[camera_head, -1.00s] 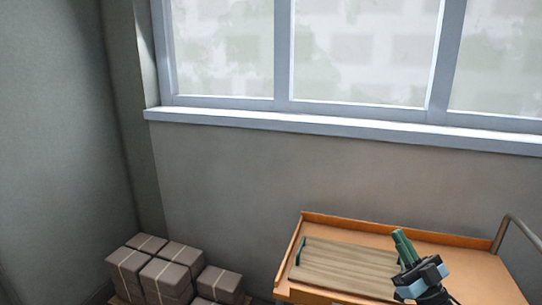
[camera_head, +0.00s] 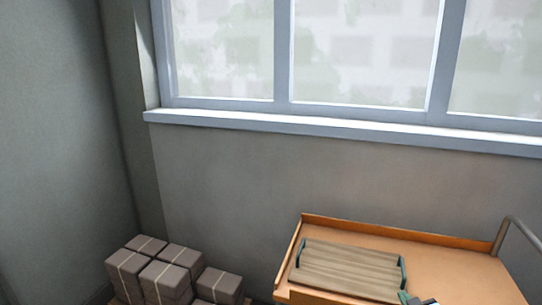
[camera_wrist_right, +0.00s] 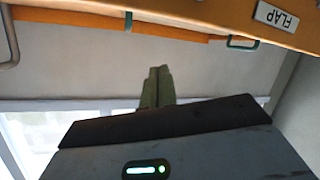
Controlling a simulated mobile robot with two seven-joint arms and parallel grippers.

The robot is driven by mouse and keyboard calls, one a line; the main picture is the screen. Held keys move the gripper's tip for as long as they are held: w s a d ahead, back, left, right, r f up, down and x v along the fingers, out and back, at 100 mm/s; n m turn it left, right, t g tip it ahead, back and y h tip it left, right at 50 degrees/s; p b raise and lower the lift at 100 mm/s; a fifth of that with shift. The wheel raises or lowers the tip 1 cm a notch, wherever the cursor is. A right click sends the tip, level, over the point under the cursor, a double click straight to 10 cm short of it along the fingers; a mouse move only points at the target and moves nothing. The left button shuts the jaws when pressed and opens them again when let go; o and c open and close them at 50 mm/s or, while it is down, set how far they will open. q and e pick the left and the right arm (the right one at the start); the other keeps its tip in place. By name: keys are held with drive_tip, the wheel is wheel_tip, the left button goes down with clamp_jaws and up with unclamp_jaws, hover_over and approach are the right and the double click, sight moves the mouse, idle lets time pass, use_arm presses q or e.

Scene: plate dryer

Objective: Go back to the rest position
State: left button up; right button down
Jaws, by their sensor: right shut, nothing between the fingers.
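My right gripper (camera_head: 404,297) shows only in part at the bottom edge of the head view, just in front of the orange cart's wooden board. In the right wrist view its green fingers (camera_wrist_right: 158,87) are pressed together with nothing between them. They point at the bare wall, clear of the cart. My left gripper is in neither view.
The orange cart (camera_head: 440,265) stands by the wall and carries a wooden board (camera_head: 345,270) with dark green handles. Its edge with a "FLAP" label (camera_wrist_right: 276,17) crosses the top of the wrist view. Stacked boxes (camera_head: 165,275) stand at lower left.

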drive_tip(key=s+a+f+g+y, duration=0.1)
drive_tip(key=s+a+f, duration=0.2)
drive_tip(key=s+f, duration=0.25)
drive_tip(key=s+a+f+g, duration=0.1)
drive_tip(key=s+a+f, duration=0.25)
drive_tip(key=s, duration=0.25)
drive_tip(key=s+a+f+g, duration=0.1)
drive_tip(key=s+a+f, duration=0.1)
drive_tip(key=s, duration=0.8)
drive_tip(key=s+a+f+g+y, duration=0.1)
drive_tip(key=s+a, duration=0.3)
drive_tip(key=s, duration=0.6)
drive_tip(key=s+a+f+m+g+y, duration=0.1)
drive_tip(key=s+a+f, duration=0.2)
drive_tip(key=s, duration=0.7)
drive_tip(key=shift+s+a+f+g, duration=0.35)
drive_tip(key=shift+a+f+g, duration=0.05)
drive_tip(key=shift+f, duration=0.1)
